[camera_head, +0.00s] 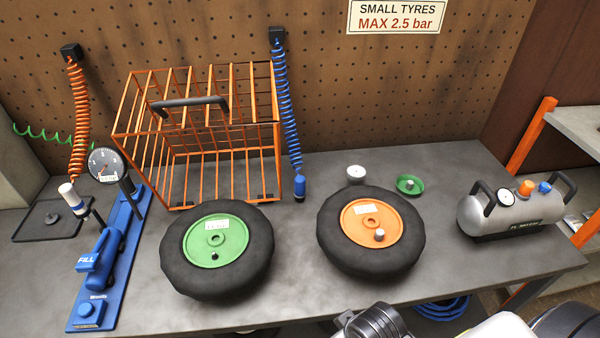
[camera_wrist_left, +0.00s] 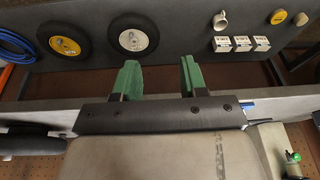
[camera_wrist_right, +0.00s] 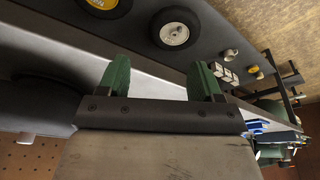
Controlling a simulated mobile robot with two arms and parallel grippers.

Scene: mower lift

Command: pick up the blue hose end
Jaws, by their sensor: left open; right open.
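The blue coiled hose (camera_head: 287,105) hangs from a black bracket on the pegboard. The blue hose end (camera_head: 299,187) is at its bottom, hanging just above or touching the grey bench, beside the right side of the orange wire cage. My left gripper (camera_wrist_left: 158,80) shows in its wrist view with green fingers apart and nothing between them. My right gripper (camera_wrist_right: 161,80) is likewise open and empty in its wrist view. The blue hose end is not seen in either wrist view, and neither gripper's fingers show in the head view.
The orange cage (camera_head: 150,100) stands left of the hose. A green-hubbed tyre (camera_head: 260,245) and an orange-hubbed tyre (camera_head: 328,230) lie in front. A white cap (camera_head: 356,173) and green dish (camera_head: 410,184) sit to the right, an air tank (camera_head: 485,214) farther right. A gauge stand (camera_head: 105,163) is left.

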